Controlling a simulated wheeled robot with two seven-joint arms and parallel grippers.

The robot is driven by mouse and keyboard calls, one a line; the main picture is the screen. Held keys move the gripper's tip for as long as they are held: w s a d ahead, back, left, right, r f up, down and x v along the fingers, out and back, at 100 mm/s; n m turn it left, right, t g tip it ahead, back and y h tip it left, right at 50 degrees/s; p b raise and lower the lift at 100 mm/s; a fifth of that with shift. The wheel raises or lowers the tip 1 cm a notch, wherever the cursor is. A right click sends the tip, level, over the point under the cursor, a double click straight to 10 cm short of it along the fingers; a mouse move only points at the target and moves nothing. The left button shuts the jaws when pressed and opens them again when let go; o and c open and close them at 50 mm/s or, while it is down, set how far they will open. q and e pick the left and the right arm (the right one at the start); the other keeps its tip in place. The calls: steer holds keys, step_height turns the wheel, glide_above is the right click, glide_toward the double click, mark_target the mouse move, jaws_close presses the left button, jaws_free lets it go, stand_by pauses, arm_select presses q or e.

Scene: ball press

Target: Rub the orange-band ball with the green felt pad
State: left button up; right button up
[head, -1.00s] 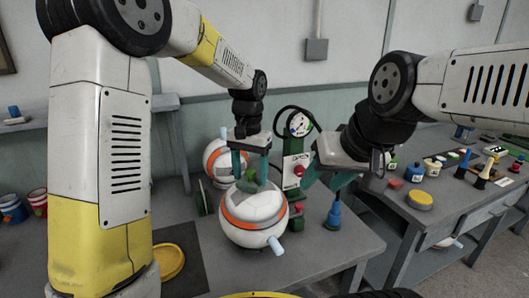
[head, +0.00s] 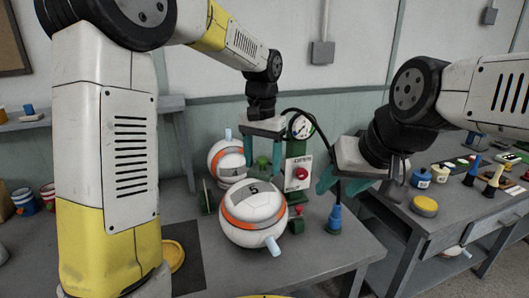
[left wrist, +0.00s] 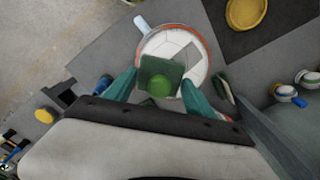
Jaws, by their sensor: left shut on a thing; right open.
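The white ball with an orange band (head: 253,212) and a light blue stub sits on the grey table, with a "5" on its top. It also shows in the left wrist view (left wrist: 195,62). My left gripper (head: 263,168) hangs above and behind this ball in the head view. It is shut on the knob of the green felt pad (left wrist: 160,78), which covers part of the ball in the left wrist view. The pad is hard to make out in the head view; contact cannot be told. My right gripper (head: 345,186) is open and empty, to the right of the ball.
A second white ball with an orange stripe (head: 226,158) stands behind. A green press with gauge and red button (head: 301,172) stands behind right, beside a blue-handled tool (head: 335,217). A yellow dish (head: 174,254) lies left. A side table (head: 450,215) holds several small items.

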arm_select(q)
steer(key=shift+r, duration=1.2)
